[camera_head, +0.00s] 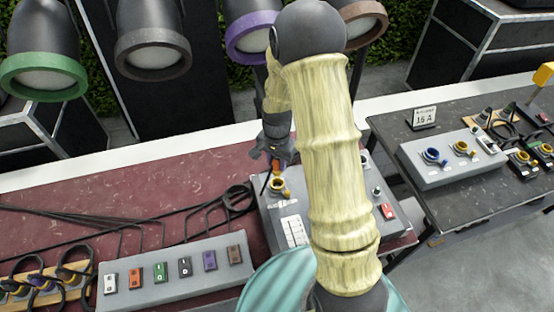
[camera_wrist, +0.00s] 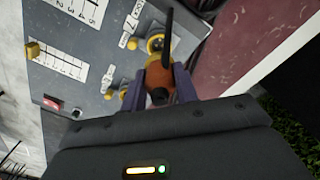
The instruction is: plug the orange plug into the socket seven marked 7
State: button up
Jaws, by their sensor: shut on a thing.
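My gripper (camera_head: 274,150) is shut on the orange plug (camera_wrist: 158,76), which sits between the two fingers in the wrist view. A dark cable or strip runs up from the plug in that view. The plug is just above a yellow-ringed socket (camera_head: 280,187) on a grey box (camera_head: 272,222). In the wrist view, a yellow-ringed socket (camera_wrist: 154,43) lies right beyond the plug, partly hidden by it. I cannot tell whether plug and socket touch. My arm covers much of the box in the head view.
A grey switch panel (camera_head: 175,290) with coloured switches stands at left among black cables (camera_head: 150,222) on the red table (camera_head: 110,185). A dark table (camera_head: 455,195) at right bears another socket box (camera_head: 430,178) and a "16 A" sign (camera_head: 424,118). Stage lamps (camera_head: 152,42) stand behind.

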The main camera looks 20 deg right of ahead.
aim_at(277, 175)
jog(key=shift+f+b, duration=0.85)
jog(key=shift+f, duration=0.55)
jog(key=shift+f+b, duration=1.55)
jog(key=shift+f, duration=0.85)
dwell(1.4)
jog(key=o, duration=1.1)
jog(key=shift+o, duration=0.6)
jog(key=shift+o, duration=1.2)
jog(key=shift+r, duration=0.15)
jog(key=shift+s+r+p, duration=0.1)
jog(key=shift+r+p, duration=1.8)
jog(key=shift+r, duration=0.5)
